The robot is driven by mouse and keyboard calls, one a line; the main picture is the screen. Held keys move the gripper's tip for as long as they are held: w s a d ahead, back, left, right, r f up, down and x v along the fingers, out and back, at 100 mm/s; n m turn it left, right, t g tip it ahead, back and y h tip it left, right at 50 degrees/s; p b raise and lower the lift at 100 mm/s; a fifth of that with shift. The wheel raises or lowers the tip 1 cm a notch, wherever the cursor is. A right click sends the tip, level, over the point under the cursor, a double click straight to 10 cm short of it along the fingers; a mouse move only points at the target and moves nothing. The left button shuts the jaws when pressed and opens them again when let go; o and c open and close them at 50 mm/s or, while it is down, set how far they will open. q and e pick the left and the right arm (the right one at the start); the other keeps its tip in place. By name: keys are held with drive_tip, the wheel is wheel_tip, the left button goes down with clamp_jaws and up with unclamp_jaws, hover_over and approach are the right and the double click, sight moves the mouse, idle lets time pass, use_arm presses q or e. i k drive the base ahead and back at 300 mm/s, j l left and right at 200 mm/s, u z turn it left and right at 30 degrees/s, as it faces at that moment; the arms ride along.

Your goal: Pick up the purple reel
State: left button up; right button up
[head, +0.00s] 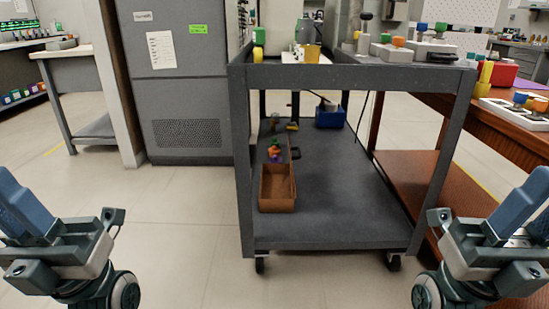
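A small purple item (276,157), which may be the purple reel, shows among small orange and green pieces at the far end of an open brown box (277,192). The box sits on the left part of the lower shelf of a grey cart. The purple item is too small to make out its shape, and the pieces around it partly hide it. Parts of my two arms show at the lower left and lower right, clear of the cart. No gripper fingers can be made out on either arm.
The grey cart (340,243) stands on wheels, with corner posts and an upper deck over the lower shelf. A blue box (330,117) is at the back of that shelf. A brown wooden bench (500,115) stands close on the right. The floor left of the cart is clear.

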sight(274, 159)
drive_tip(key=i+j+z, duration=0.4)
drive_tip(key=j, duration=0.15)
drive_tip(key=i+j+z, duration=0.4)
drive_tip(key=j, duration=0.3)
drive_tip(key=i+j+z, duration=0.15)
drive_tip(key=j+z, duration=0.25)
drive_tip(key=j, duration=0.3)
drive_tip(key=i+j+z, duration=0.1)
drive_tip(key=j+z, duration=0.35)
drive_tip(key=j, duration=0.4)
drive_tip(key=j+z, duration=0.4)
drive_tip(key=j, duration=0.4)
drive_tip(key=k+j+z, duration=0.15)
drive_tip(key=j+z, duration=0.25)
drive_tip(key=j, duration=0.4)
drive_tip(key=k+j+z, duration=0.25)
drive_tip(key=j+z, duration=0.15)
drive_tip(key=j, duration=0.4)
